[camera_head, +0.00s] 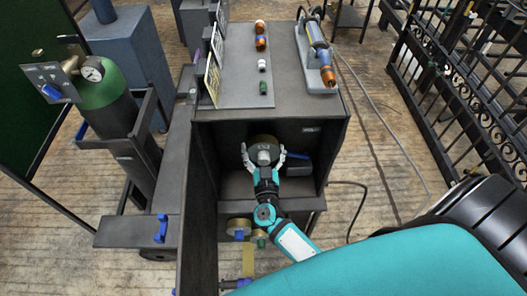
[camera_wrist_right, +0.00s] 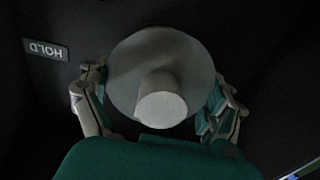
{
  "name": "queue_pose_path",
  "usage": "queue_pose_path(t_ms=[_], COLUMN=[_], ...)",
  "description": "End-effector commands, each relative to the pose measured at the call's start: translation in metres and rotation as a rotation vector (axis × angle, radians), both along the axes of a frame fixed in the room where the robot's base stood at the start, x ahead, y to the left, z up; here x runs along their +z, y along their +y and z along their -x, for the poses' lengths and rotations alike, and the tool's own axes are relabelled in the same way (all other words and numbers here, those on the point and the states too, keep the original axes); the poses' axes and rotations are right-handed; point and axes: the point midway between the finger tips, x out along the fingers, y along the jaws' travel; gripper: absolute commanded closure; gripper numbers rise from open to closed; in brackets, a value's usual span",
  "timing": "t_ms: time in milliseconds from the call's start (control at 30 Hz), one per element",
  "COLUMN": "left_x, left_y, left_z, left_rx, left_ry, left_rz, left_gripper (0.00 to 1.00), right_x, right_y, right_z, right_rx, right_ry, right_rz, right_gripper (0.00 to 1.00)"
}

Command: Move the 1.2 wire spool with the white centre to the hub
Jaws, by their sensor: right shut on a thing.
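My right gripper (camera_head: 263,156) reaches into the compartment and is shut on this spool, with one finger on each side. No 1.2 marking is readable. I cannot make out which part is the hub. My left gripper is not in view.
A HOLD label (camera_wrist_right: 45,49) is on the compartment wall. More spools (camera_head: 238,228) sit below. The cabinet top (camera_head: 285,85) carries small coloured items and a device (camera_head: 317,56). A green cylinder (camera_head: 105,90) stands left.

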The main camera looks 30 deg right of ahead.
Motion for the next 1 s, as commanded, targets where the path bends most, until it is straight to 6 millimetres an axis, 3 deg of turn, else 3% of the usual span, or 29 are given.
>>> queue_pose_path(t_ms=[1000], left_x=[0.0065], left_y=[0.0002], left_z=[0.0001], left_rx=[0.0], left_ry=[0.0], left_rz=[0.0], left_gripper=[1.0], right_x=[0.0037], right_y=[-0.0007], right_z=[-0.0017], right_rx=[-0.002], right_ry=[-0.007], right_rz=[0.002], right_gripper=[0.66])
